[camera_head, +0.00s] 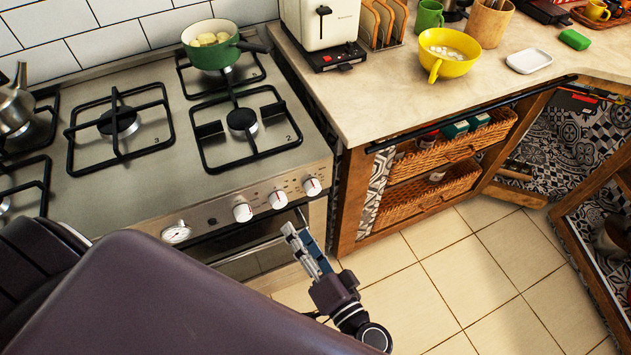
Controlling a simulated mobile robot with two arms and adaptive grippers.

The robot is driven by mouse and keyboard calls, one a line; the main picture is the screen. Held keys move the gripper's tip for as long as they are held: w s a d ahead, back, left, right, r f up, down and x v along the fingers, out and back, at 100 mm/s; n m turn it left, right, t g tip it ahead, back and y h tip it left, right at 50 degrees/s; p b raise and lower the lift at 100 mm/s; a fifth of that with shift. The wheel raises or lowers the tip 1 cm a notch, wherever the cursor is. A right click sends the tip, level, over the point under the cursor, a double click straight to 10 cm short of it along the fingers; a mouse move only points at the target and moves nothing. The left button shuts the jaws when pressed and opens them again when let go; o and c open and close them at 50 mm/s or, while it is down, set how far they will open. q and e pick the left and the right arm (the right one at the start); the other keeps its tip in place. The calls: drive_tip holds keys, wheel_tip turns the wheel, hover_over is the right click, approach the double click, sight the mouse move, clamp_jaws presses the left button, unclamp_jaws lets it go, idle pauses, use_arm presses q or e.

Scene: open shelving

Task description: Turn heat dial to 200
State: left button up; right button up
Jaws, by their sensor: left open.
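The stove's front panel carries three white knobs in a row: a left knob (243,212), a middle knob (278,199) and a right knob (312,187). A round white dial face (176,234) sits further left on the panel, partly near my arm. Which of these is the heat dial, and any numbers on them, I cannot read. My left gripper (297,235) is open, in front of the oven, just below the middle and right knobs in the picture. It appears apart from the knobs. My right gripper is out of view.
A green pot (210,53) stands on a back burner of the stovetop (180,150). A kettle (14,105) stands at far left. The counter (400,105) holds a toaster and a yellow bowl (447,58). Lower cabinets stand open at right. Floor tiles (450,265) in front are clear.

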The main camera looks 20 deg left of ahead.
sight(281, 205)
use_arm(q)
drive_tip(key=shift+n+y, duration=0.4)
drive_tip(key=w+a, duration=0.1)
drive_tip(key=w+a+r+p, duration=0.1)
drive_tip(key=a, duration=0.1)
drive_tip(key=w+a+r, duration=0.1)
drive_tip(key=a, duration=0.1)
drive_tip(key=shift+w+a+p, duration=0.25)
drive_tip(key=shift+w+p, duration=0.1)
drive_tip(key=shift+p, duration=0.05)
drive_tip(key=shift+w+a, duration=0.2)
drive_tip(key=shift+a, duration=0.15)
drive_tip(key=shift+c, duration=0.3)
drive_tip(key=c, duration=1.1)
